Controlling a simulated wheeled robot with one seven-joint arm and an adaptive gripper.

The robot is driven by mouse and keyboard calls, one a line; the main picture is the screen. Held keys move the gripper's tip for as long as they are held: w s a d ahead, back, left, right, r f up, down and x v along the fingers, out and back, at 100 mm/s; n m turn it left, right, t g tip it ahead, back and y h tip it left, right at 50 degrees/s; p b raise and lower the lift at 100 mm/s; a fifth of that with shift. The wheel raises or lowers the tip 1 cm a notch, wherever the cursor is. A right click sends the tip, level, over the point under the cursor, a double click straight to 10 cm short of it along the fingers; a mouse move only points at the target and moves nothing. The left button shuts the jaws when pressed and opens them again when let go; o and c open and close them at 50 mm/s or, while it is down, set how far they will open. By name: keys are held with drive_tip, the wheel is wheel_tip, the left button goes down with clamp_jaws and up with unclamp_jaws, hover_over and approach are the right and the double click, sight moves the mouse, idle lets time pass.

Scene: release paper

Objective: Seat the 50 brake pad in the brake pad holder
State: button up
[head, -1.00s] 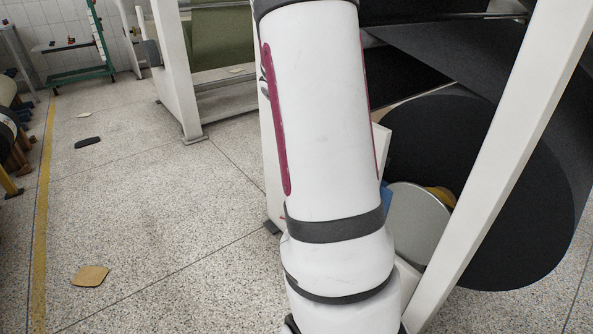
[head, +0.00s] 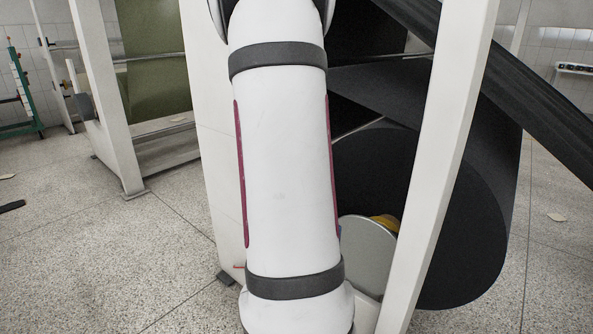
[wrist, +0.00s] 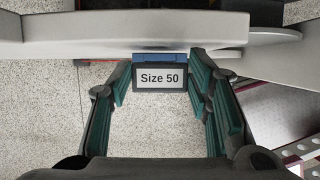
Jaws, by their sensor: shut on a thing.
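The 50 brake pad (wrist: 160,78) shows in the wrist view as a dark block with a white "Size 50" label and a blue part (wrist: 159,58) along its far edge. My gripper (wrist: 165,75) has its two green-padded fingers on either side of the block, shut on it. The pad's far edge is close to a pale grey machine part (wrist: 135,28) across the top of the wrist view; I cannot tell whether they touch. I cannot make out the brake pad holder for certain. My gripper and the pad are out of sight in the head view, where my arm fills the middle.
A white machine frame (head: 440,150) stands right of my arm, with a big black roll (head: 455,220) behind it and a grey disc (head: 368,258) low down. Speckled floor (head: 180,270) is open at left.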

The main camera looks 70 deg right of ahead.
drive_tip(key=shift+r+p, duration=0.1)
drive_tip(key=shift+p, duration=0.45)
drive_tip(key=shift+f+b, duration=1.4)
drive_tip(key=shift+f, duration=1.55)
drive_tip(key=shift+p, duration=1.35)
drive_tip(key=shift+f+b, duration=0.75)
drive_tip(key=shift+f, duration=1.3)
drive_tip(key=o, duration=1.5)
drive_tip(key=shift+r, duration=0.1)
drive_tip(key=v, duration=1.1)
drive_tip(key=shift+a+r, duration=0.25)
drive_tip(key=shift+r, duration=0.1)
